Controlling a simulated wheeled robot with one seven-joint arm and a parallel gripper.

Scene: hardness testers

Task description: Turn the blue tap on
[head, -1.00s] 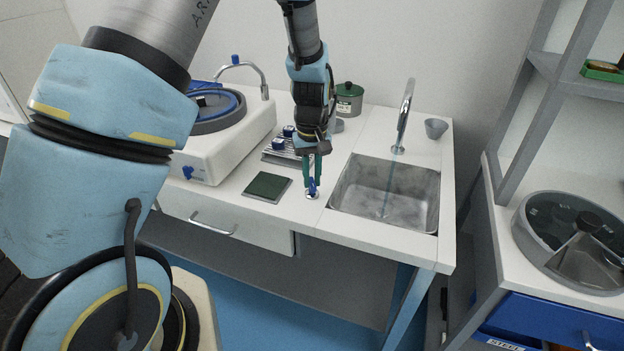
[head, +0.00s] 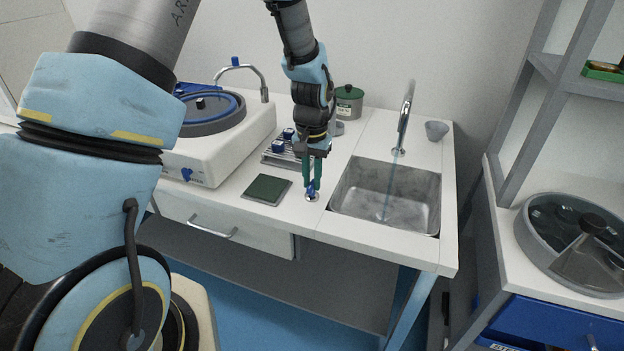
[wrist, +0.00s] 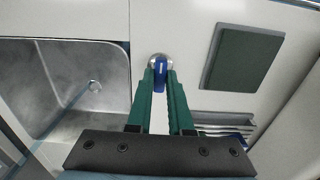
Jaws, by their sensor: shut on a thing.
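The blue tap (head: 311,192) is a small blue handle on a round pale metal base set in the white counter, left of the sink. My gripper (head: 311,184) points down at it with green fingers, one on each side of the handle, and is shut on it. In the wrist view the blue tap (wrist: 160,72) shows between the tips of my gripper (wrist: 161,80). A curved metal spout (head: 404,122) stands behind the sink (head: 432,207). A faint bluish stream falls from it into the basin.
A dark green square plate (head: 267,190) lies left of the tap. A rack with blue-topped items (head: 284,137) and a white polishing machine (head: 215,165) stand further left. A green-lidded jar (head: 348,100) and a grey cup (head: 436,130) stand at the back.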

